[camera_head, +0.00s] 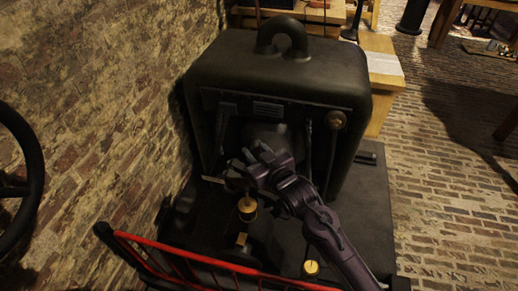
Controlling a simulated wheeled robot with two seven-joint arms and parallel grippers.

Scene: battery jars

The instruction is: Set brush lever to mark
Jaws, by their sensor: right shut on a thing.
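My right gripper (238,170) reaches in from the lower right to the front of a big dark machine (270,75). It is shut on a small dark part there, apparently the brush lever; the fingers hide most of it, and its angle is unclear. A thin pale piece (213,179) sticks out just left of the fingers. I cannot make out the mark. A brass-topped post (247,205) stands just below the gripper. My left gripper is not in view.
A red rail (190,258) crosses the lower left in front of the machine's dark base (365,215). A brass knob (311,268) sits near the front. A dark wheel (25,170) is at the left edge. Brick floor lies open at right.

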